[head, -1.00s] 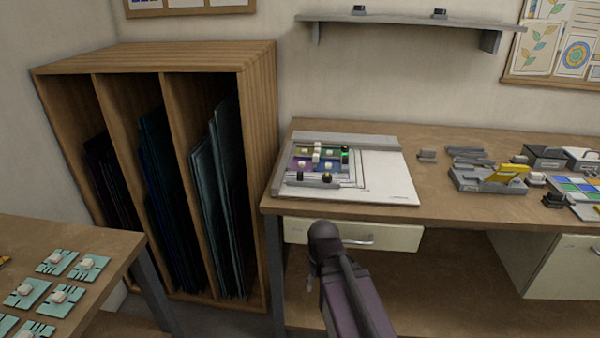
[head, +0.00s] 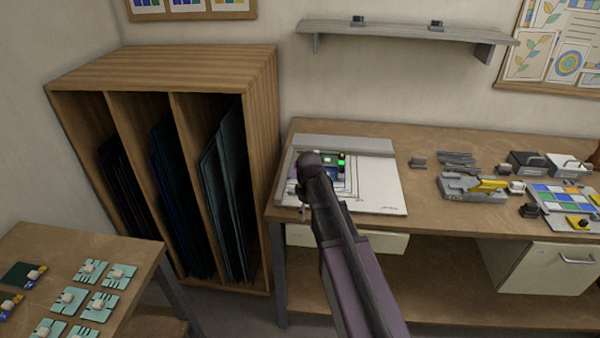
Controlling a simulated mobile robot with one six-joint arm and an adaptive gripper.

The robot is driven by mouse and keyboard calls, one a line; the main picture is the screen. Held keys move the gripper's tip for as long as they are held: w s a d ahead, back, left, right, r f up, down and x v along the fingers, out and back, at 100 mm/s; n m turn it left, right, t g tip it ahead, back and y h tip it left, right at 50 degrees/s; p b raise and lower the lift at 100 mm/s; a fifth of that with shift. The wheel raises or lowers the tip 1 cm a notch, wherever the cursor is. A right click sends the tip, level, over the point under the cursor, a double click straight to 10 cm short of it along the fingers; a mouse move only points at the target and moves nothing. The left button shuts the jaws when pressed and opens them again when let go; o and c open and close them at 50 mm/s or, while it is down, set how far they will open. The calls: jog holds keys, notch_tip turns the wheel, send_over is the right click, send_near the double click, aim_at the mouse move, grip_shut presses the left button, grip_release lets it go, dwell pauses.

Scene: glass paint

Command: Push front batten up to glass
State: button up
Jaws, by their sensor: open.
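The white work board (head: 378,180) lies on the bench, with grey strips along its back and left edges. Glass pieces (head: 331,158) in several colours sit on its left half, largely covered by my arm. A small bright green spot (head: 341,163) shows beside them. My gripper (head: 303,210) is over the board's front left part, mostly hidden behind my arm; only a small part of it shows, and it is open. The front batten is hidden behind my arm and gripper, so its gap to the glass and any contact cannot be seen.
A wooden rack (head: 262,120) with upright glass sheets stands left of the bench (head: 425,225). Right of the board are a grey holder with a yellow tool (head: 488,184), small blocks and a colour tray (head: 563,197). A side table (head: 125,250) holds several tiles at lower left.

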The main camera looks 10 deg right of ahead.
jog(key=w+r+n+p, duration=0.6)
jog(key=w+r+p, duration=0.6)
jog(key=r, duration=0.2)
jog(key=shift+w+r+p, duration=0.2)
jog(key=shift+w+p, duration=0.15)
jog(key=shift+p, duration=0.05)
jog(key=shift+f, duration=0.25)
notch_tip(320, 180, down, 13)
jog(key=b, duration=1.3)
jog(key=shift+f+b, duration=0.15)
jog(key=shift+b, duration=0.25)
